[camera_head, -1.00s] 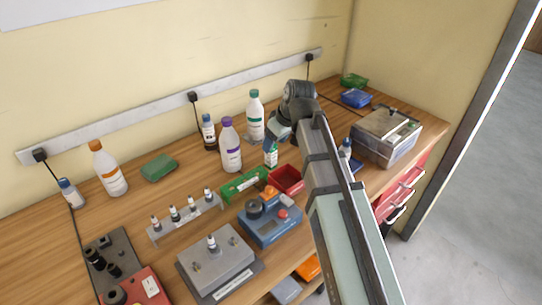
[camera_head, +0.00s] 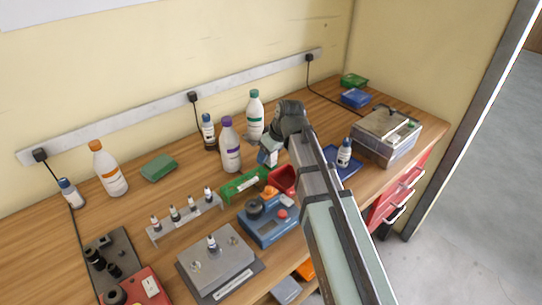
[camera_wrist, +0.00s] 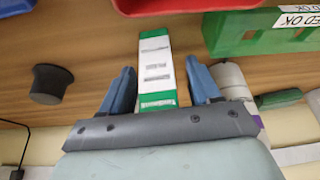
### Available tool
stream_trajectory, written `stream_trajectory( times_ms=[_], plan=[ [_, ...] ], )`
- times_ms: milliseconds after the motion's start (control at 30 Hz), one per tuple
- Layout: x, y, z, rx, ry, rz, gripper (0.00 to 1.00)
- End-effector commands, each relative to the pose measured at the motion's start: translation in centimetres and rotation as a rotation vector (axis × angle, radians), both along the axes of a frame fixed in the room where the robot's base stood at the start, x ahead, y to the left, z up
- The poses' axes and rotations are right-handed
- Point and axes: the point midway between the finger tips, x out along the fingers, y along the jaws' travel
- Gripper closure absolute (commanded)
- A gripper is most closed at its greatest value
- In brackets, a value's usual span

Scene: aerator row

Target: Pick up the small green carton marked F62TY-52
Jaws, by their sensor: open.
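A small green and white carton (camera_wrist: 157,68) stands between the two blue fingers of my gripper (camera_wrist: 160,82) in the wrist view. Its white label has print too small to read. The fingers are open, with a gap visible on each side of the carton. In the head view my gripper (camera_head: 268,153) is low over the bench behind the red bin, and it mostly hides the carton there.
A red bin (camera_head: 281,180) and a green bin (camera_head: 240,187) sit just in front of my gripper. A purple-capped bottle (camera_head: 230,148) stands close at left, a teal-capped bottle (camera_head: 255,120) behind. A small bottle (camera_head: 344,153) stands on a blue tray (camera_head: 350,170) at right.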

Motion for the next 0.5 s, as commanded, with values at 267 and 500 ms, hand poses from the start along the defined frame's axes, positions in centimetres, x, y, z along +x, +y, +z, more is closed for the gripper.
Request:
stream_trajectory(
  times_ms=[267, 500],
  plan=[
    [-0.01, -0.02, 0.02, 0.000, 0.000, 0.000, 0.52],
    [-0.01, -0.02, 0.02, 0.000, 0.000, 0.000, 0.75]
  ],
)
